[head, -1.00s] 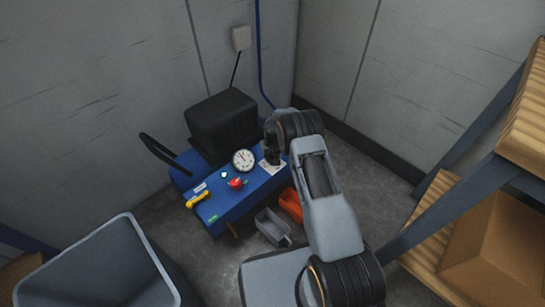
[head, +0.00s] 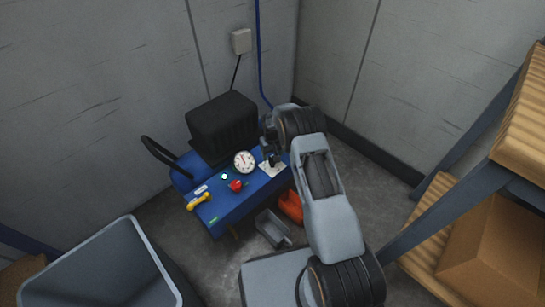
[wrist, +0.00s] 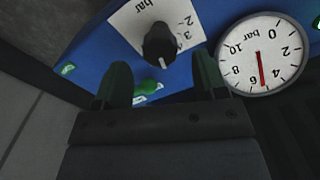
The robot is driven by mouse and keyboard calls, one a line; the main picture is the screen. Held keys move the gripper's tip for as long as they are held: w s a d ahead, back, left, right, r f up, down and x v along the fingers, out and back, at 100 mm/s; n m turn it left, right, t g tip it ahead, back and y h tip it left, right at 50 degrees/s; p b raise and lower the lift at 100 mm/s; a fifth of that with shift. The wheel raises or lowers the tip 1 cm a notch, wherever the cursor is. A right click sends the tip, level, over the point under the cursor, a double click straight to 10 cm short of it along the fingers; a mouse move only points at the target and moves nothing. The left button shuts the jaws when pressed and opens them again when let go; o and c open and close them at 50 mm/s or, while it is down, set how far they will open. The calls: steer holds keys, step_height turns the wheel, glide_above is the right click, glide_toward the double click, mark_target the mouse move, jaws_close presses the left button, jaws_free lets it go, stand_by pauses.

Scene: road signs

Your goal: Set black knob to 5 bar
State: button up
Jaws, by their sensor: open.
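The black knob (wrist: 158,43) stands on a white scale plate (wrist: 124,22) marked "bar" in the wrist view. Its white pointer line faces down the picture, near the plate's lower edge; the number it points at is hard to read. The knob also shows in the head view (head: 273,160), on the blue machine (head: 240,205). My gripper (wrist: 160,62) is open, its fingers either side of the knob's lower end in the picture and apart from it. The round gauge (wrist: 264,55) has a red needle between 4 and 6. My gripper in the head view (head: 267,145) is just above the knob.
A red knob (head: 236,185), a yellow handle (head: 200,201) and a lit button (head: 224,176) sit on the machine's top. A black tank (head: 222,122) stands behind. A grey bin (head: 95,270) is at left, a shelf (head: 440,185) at right.

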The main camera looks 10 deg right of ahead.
step_height(320, 180, up, 10)
steer(key=p, duration=0.3)
steer(key=shift+r, duration=0.15)
stand_by(0.3)
step_height(320, 180, up, 16)
steer(key=f+p, duration=0.1)
steer(key=p, duration=0.6)
glide_above(272, 158)
steer(key=s, duration=0.3)
steer(key=s+r+t+p, duration=0.1)
steer(key=s+r+p, duration=0.3)
steer(key=r, duration=0.6)
steer(key=s+r+t+p, duration=0.1)
steer(key=s+r+p, duration=0.35)
steer(key=r, duration=0.55)
steer(key=s+r+m+t+p, duration=0.1)
steer(key=s+r+p, duration=1.4)
steer(key=s+r, duration=0.5)
steer(key=shift+s+t, duration=0.15)
steer(key=shift+t, duration=0.15)
steer(key=shift+r, duration=0.1)
steer(key=shift+c, duration=0.4)
